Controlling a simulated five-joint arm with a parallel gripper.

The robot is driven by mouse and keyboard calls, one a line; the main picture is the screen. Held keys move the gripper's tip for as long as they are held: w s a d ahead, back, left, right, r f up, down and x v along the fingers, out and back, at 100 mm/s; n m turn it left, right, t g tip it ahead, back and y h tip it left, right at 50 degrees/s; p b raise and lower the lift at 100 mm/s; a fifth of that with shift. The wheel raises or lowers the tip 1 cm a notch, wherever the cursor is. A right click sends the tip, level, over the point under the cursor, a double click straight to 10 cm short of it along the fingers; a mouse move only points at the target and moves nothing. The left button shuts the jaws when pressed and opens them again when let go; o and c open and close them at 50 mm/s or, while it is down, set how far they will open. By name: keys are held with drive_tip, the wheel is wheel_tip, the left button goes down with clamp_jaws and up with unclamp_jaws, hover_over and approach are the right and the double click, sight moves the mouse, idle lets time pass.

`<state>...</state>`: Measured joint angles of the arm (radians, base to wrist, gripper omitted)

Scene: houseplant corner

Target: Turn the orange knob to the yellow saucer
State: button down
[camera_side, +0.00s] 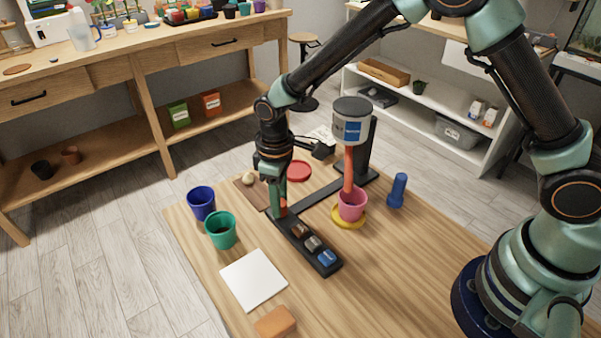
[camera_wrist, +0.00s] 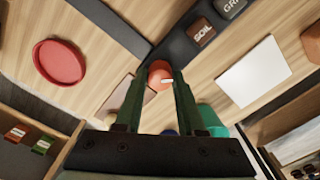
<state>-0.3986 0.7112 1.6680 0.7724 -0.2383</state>
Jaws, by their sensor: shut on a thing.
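The orange knob (camera_side: 282,210) sits at the far end of a black control strip (camera_side: 298,236). My gripper (camera_side: 280,203) points down from above and is shut on the knob. In the wrist view the knob (camera_wrist: 160,69) shows between the two green fingers of my gripper (camera_wrist: 158,82), with a small pale mark on it. The yellow saucer (camera_side: 337,221) lies right of the strip, with a pink pot (camera_side: 352,204) standing on it. A white-and-grey dispenser (camera_side: 351,122) hangs above the pot, and a reddish tube or stream runs down to the pot.
A red saucer (camera_side: 300,170) lies behind the strip. A blue pot (camera_side: 201,203) and a green pot (camera_side: 221,231) stand left. A white sheet (camera_side: 254,279), an orange block (camera_side: 275,322) and a blue bottle-like object (camera_side: 397,190) are on the table.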

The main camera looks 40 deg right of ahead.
drive_tip(key=shift+d+n, duration=0.25)
drive_tip(key=shift+n, duration=0.15)
drive_tip(key=c, duration=0.5)
unclamp_jaws()
drive_tip(key=shift+a, duration=0.1)
drive_tip(key=shift+r, duration=0.1)
drive_tip(key=shift+r, duration=0.35)
wheel_tip(320, 180, up, 11)
drive_tip(key=shift+w+r, duration=0.1)
